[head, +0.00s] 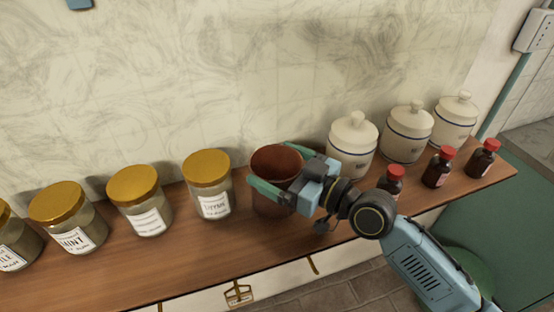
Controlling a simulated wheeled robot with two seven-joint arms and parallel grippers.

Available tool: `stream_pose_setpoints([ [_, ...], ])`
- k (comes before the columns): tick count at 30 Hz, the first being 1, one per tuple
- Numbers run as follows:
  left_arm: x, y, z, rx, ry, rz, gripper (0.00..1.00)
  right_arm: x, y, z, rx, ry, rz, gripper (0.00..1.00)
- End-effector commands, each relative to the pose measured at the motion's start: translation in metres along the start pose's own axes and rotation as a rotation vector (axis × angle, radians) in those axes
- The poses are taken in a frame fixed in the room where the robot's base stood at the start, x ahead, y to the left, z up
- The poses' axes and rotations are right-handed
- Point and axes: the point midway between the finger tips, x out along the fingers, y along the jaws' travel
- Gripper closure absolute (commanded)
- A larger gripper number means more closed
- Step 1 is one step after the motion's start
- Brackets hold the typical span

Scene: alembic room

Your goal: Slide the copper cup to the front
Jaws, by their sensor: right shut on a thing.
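The copper cup (277,160) is a reddish-brown, open-topped vessel standing upright on the wooden counter, between the jars and the white canisters. My right gripper (268,168) is shut on the cup, with one green finger across its front left side and the other behind its rim at the right. The gripper and wrist hide part of the cup's right side. My left gripper is not in view.
Several gold-lidded glass jars (208,184) stand left of the cup. Several white lidded canisters (352,145) stand to the right, with red-capped brown bottles (438,167) before them. The wooden counter (190,262) is bare along its front left edge.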

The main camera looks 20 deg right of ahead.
Motion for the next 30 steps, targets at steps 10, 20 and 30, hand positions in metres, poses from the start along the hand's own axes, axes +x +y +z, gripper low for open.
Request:
stream_pose_setpoints([
  [10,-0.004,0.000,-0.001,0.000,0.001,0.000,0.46,-0.012,-0.009,0.001,0.002,-0.005,-0.002,0.39],
  [20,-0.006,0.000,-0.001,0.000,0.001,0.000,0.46,-0.023,-0.017,0.002,0.002,-0.006,-0.002,0.39],
  [30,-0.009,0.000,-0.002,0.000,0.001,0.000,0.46,-0.034,-0.025,0.002,0.002,-0.006,-0.002,0.39],
])
